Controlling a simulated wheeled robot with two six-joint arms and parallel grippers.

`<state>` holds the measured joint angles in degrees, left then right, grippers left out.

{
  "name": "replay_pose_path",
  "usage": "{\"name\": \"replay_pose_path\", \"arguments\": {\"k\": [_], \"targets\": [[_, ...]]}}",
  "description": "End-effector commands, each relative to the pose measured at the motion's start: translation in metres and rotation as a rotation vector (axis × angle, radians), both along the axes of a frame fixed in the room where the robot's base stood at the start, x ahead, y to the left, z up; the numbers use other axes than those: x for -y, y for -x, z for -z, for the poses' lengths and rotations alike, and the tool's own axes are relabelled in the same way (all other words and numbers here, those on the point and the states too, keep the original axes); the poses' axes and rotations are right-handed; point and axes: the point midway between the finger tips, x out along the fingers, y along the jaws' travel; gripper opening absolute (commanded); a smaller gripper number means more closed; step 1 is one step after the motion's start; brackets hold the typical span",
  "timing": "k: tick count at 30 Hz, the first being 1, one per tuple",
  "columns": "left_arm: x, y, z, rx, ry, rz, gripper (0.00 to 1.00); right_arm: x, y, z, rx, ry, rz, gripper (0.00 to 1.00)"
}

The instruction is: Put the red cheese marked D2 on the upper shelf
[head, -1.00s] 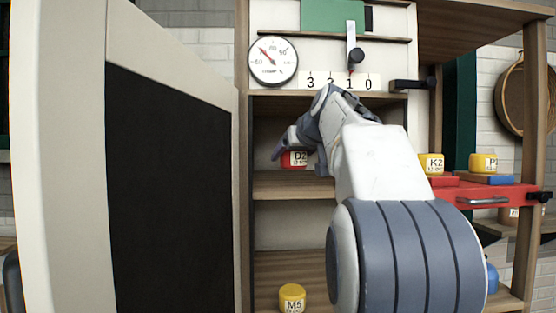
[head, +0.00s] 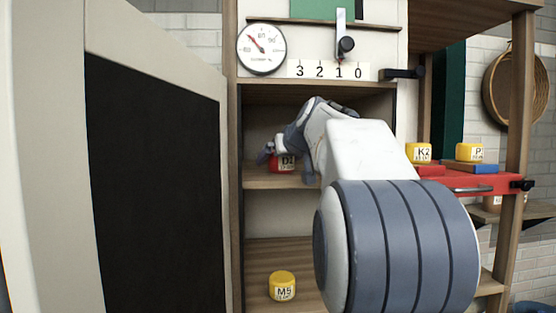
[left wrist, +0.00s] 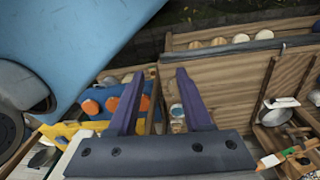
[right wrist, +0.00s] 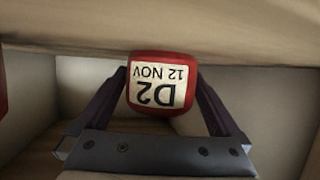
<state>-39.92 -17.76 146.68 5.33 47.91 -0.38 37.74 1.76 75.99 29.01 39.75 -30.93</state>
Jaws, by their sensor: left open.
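The red cheese (head: 284,168) marked D2 is in the shelf unit, low over the upper shelf (head: 262,182). Whether it rests on the board cannot be told. In the right wrist view the cheese (right wrist: 163,84) appears upside down, its pale label facing me. My right gripper (right wrist: 163,75) is shut on it, one finger against each side. In the head view my right gripper (head: 281,150) and its arm hide part of it. My left gripper (left wrist: 158,73) is open and empty above wooden trays, outside the head view.
A yellow M5 cheese (head: 282,286) stands on the lower shelf. A large dark-panelled door (head: 155,180) stands at left. Yellow cheeses K2 (head: 419,153) and P (head: 469,152) are at right, above a red drawer (head: 450,182). Another red thing (right wrist: 3,92) shows at the right wrist view's left edge.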

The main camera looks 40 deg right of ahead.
Motion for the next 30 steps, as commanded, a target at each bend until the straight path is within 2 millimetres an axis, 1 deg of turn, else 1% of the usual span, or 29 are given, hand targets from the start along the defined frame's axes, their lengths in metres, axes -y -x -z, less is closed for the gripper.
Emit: {"name": "replay_pose_path", "arguments": {"k": [5, 8, 9, 13, 18, 21, 25, 30], "targets": [[0.000, 0.000, -0.001, 0.000, 0.000, 0.000, 0.50, 0.000, 0.000, 0.000, 0.000, 0.000, 0.000, 1.00], [0.000, 0.000, -0.006, 0.000, 0.000, 0.000, 0.50, 0.000, 0.000, -0.005, 0.000, 0.000, 0.000, 1.00], [0.000, 0.000, 0.000, 0.001, 0.001, 0.000, 0.50, -0.001, 0.003, -0.004, 0.002, 0.001, 0.001, 1.00], [0.000, 0.000, 0.015, 0.000, 0.000, 0.001, 0.50, -0.007, 0.023, -0.009, 0.004, 0.004, 0.002, 1.00], [0.000, 0.000, 0.031, 0.000, 0.000, 0.002, 0.50, -0.017, 0.058, -0.024, 0.005, 0.004, 0.005, 1.00], [0.000, 0.000, 0.038, 0.000, 0.000, 0.001, 0.50, -0.023, 0.076, -0.033, 0.004, 0.003, 0.005, 1.00], [0.000, 0.000, 0.043, 0.000, 0.000, 0.000, 0.50, -0.029, 0.093, -0.042, 0.003, 0.001, 0.003, 1.00], [0.000, 0.000, 0.045, 0.000, 0.000, -0.001, 0.50, -0.033, 0.104, -0.048, 0.000, 0.000, 0.002, 1.00]]}}
